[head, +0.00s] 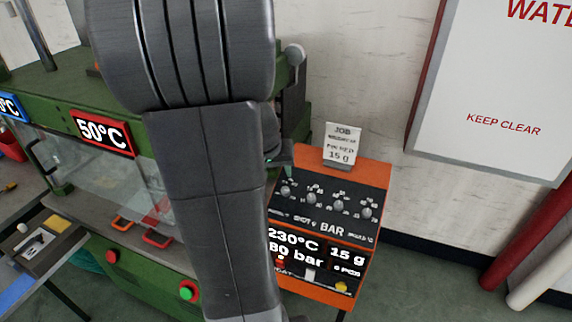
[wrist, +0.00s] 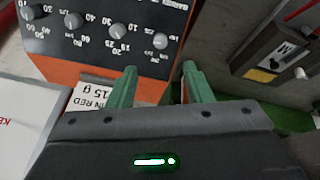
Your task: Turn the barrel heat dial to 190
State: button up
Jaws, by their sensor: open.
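The control box (head: 377,180) is orange with a black panel that carries a row of several grey dials. The leftmost dial (head: 286,191) appears to be barrel heat, though its label is too small to read. In the wrist view the panel is upside down and this dial (wrist: 160,41) is at the right end of the row. The display (head: 310,254) reads 230°C, 15 g and a bar value partly covered by my arm. My gripper (wrist: 159,70) is open and empty, its green fingers apart and short of that dial in the picture. In the head view my arm hides most of the gripper.
A job card (head: 341,144) stands on top of the box, close to my gripper in the wrist view. The green moulding machine (head: 130,265) with a 50°C display (head: 101,133) stands left. A white sign (head: 500,90) and red pipe (head: 530,236) are right.

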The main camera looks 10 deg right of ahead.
aim_at(285, 189)
jog(key=x, duration=0.4)
jog(key=b+x, duration=0.1)
jog(key=x, duration=0.4)
jog(key=w+x, duration=0.1)
jog(key=x, duration=0.4)
jog(key=shift+d+r, duration=0.15)
jog(key=shift+r, duration=0.1)
jog(key=shift+c, duration=0.3)
jog(key=c, duration=0.9)
